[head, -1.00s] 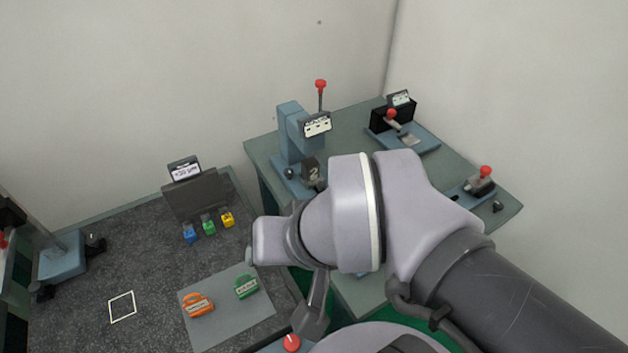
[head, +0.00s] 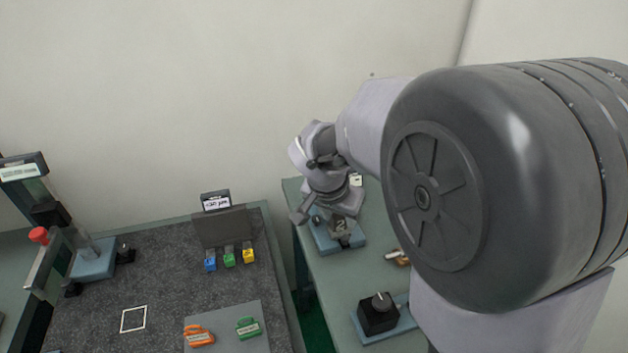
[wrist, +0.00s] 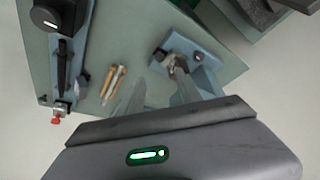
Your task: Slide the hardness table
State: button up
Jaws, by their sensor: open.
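A blue-based device (head: 322,236) with a dark block marked 2 (head: 340,225) stands on the right green bench in the head view. No readable label tells me whether it is the hardness table.
A black dial box (head: 378,313) stands nearer on the green bench (head: 335,290), with brass-coloured tools (wrist: 114,84) beside it. The left speckled bench (head: 100,290) holds colored blocks (head: 229,257), an orange clip (head: 199,336) and a green clip (head: 248,328). My arm hides the right side.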

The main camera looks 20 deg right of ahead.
aim_at(345, 238)
jog(key=b+x, duration=0.3)
jog(key=x, duration=0.9)
jog(key=shift+d+f, duration=0.1)
jog(key=shift+f, duration=0.25)
grip_shut()
dwell(0.6)
